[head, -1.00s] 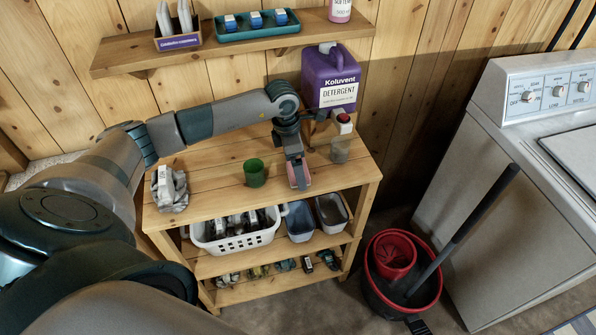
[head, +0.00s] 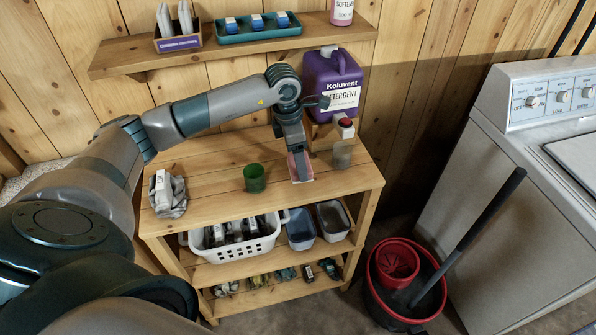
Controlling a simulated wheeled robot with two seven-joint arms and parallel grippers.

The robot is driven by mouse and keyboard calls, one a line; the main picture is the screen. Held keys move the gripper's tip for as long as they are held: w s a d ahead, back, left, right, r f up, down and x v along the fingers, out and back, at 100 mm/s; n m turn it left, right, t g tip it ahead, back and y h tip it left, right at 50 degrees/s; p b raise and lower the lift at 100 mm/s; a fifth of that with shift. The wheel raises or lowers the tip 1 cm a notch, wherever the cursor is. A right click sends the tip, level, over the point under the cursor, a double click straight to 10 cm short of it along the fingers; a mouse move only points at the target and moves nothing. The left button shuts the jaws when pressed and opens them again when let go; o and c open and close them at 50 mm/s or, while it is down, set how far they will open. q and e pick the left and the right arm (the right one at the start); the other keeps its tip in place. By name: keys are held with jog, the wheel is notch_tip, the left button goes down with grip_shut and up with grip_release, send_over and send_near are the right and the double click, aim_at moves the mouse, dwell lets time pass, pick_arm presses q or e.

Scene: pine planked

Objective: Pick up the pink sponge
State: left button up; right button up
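The pink sponge (head: 307,175) is on or just above the top board of the wooden shelf unit, right of the green cup. My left gripper (head: 300,168) points down at it from above, with its fingers on either side of it. It appears shut on the sponge, and the fingers hide much of it. I cannot tell how far the sponge is clear of the board. My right gripper is not in view.
The green cup (head: 254,178) stands left of the gripper. A clear cup (head: 342,154) and a purple detergent jug (head: 331,82) stand to the right and behind. A grey cloth (head: 170,196) lies at the left end. A red bucket (head: 404,281) is on the floor.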

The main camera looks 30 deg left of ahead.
pick_arm(q)
jog(key=d+r+b, duration=0.4)
jog(key=d+r, duration=0.2)
jog(key=d, duration=0.5)
jog(key=shift+w+d+r, duration=0.25)
jog(key=shift+w, duration=0.15)
jog(key=o, duration=0.5)
jog(key=c, duration=0.4)
jog(key=s+d+f+m+g, duration=0.1)
jog(key=s+f+m, duration=0.4)
jog(key=m, duration=0.4)
jog(key=s+d+f+m+g, duration=0.1)
jog(key=s+d+f+m, duration=0.1)
jog(key=s+f+m, duration=0.4)
jog(key=s+d+f+m+g+y, duration=0.1)
jog(key=s+f+m, duration=0.5)
jog(key=m, duration=0.6)
jog(key=shift+s+d, duration=0.15)
jog(key=shift+s, duration=0.3)
